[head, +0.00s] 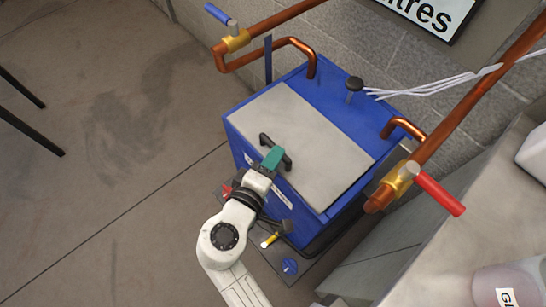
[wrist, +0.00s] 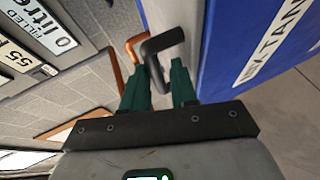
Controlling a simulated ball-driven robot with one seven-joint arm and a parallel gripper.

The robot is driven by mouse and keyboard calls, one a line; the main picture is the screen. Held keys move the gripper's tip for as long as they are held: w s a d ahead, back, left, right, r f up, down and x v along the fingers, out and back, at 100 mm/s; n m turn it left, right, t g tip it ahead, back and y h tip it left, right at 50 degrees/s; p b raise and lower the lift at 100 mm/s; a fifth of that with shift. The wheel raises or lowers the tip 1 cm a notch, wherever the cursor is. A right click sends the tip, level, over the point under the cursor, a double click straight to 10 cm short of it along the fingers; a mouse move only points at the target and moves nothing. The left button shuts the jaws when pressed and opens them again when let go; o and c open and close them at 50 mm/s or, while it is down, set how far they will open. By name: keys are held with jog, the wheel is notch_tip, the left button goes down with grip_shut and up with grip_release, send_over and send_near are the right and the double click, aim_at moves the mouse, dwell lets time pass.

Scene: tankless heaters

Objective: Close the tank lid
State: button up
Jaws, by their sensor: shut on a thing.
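The blue tank (head: 348,112) stands on the floor against the wall, with a flat grey lid (head: 318,140) on its top. The lid looks flat or nearly flat; I cannot tell whether a small gap remains under its edge. A black handle (head: 286,163) sits near the lid's front edge. My gripper (head: 271,158), with green fingers, reaches it from the front. In the wrist view the black handle (wrist: 162,43) lies between the green fingers of my gripper (wrist: 157,76), which are shut on it. The tank's blue front (wrist: 235,45) carries a white label.
Copper pipes flank the tank, with a blue-handled valve (head: 235,36) at the left and a red-handled valve (head: 437,194) at the right. A black knob (head: 354,84) rises behind the lid. A counter (head: 450,250) borders the right.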

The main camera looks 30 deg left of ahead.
jog(key=o, duration=0.4)
jog(key=shift+f, duration=0.3)
jog(key=p+v, duration=0.1)
jog(key=v, duration=1)
jog(key=shift+w+r, duration=0.1)
jog(key=shift+r, duration=0.1)
